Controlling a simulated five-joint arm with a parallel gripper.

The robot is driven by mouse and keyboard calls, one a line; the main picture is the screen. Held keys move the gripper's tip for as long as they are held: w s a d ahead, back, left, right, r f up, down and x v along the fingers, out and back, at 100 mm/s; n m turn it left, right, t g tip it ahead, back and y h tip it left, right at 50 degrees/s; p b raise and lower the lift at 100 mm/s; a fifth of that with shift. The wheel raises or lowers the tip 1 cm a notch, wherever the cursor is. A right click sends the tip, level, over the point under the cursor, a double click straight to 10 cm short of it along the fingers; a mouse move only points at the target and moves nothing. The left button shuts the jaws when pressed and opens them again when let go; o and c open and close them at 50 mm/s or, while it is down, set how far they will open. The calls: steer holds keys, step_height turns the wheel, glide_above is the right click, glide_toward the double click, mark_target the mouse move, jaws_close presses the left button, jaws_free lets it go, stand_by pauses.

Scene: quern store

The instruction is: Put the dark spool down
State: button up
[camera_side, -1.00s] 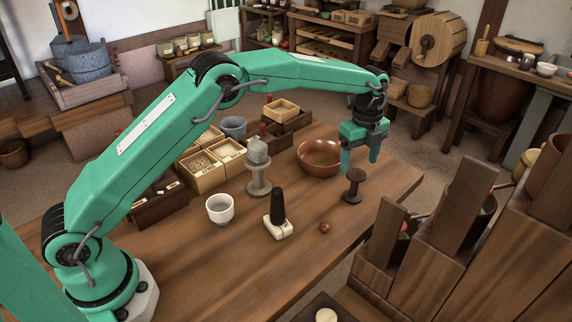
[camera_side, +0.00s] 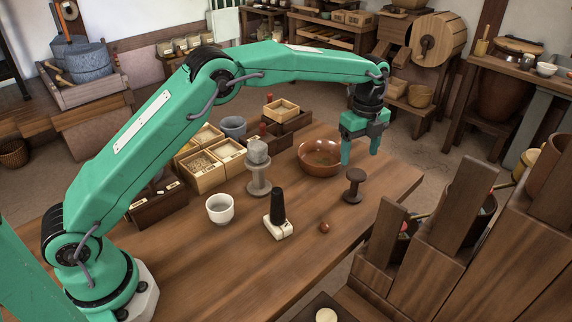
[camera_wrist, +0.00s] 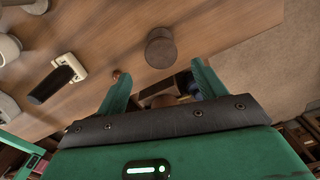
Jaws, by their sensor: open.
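The dark spool (camera_side: 354,185) stands upright on the wooden table (camera_side: 290,266), near its right end. From above, its round top shows in the wrist view (camera_wrist: 160,47). My gripper (camera_side: 360,160) is open and empty, above the spool and apart from it. In the wrist view the two green fingers of my gripper (camera_wrist: 160,82) are spread wide, with nothing between them; the spool lies beyond their tips.
A brown bowl (camera_side: 320,160) stands just left of the spool. A paler spool with a grey block on top (camera_side: 258,170), a white cup (camera_side: 219,208), a black-handled tool (camera_side: 278,215) and a small brown ball (camera_side: 324,227) are nearby. The table's right edge is close.

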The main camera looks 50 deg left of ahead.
steer(key=s+a+r+n+t, duration=0.1)
steer(key=s+a+r+n, duration=0.35)
steer(key=s+r, duration=0.35)
steer(key=s+a+r+n+t, duration=0.2)
steer(key=s+a+r+n, duration=0.2)
steer(key=s+r+n, duration=0.25)
steer(key=s+a+f+n+t, duration=0.1)
steer(key=s+n, duration=0.4)
steer(key=s, duration=0.6)
steer(key=s+a+f+n+t, duration=0.1)
steer(key=s+a+n, duration=0.3)
steer(key=s, duration=0.8)
steer(key=shift+f+n+t, duration=0.3)
steer(key=shift+f+n, duration=0.2)
steer(key=shift+n, duration=0.2)
